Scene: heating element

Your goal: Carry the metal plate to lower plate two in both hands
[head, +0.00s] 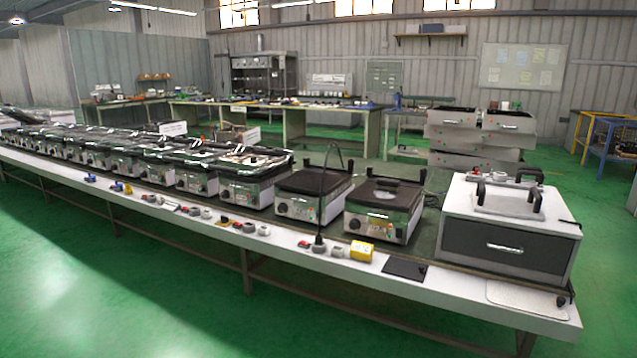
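A flat, light metal plate (507,200) with two black handles lies on top of the grey box (525,247) at the right end of the long bench. Two open heating units stand left of the box. The nearer one has a dark lower plate (370,190) with a round patch on it. The other has a plain dark lower plate (315,181). I see no label that tells which is lower plate two. Neither of my grippers is in view.
A long white bench (455,288) holds a row of closed units (200,165). A thin black upright stand (320,195), a yellow block (361,250), a black sheet (405,268) and a pale thin sheet (528,296) are along its front. The green floor in front is clear.

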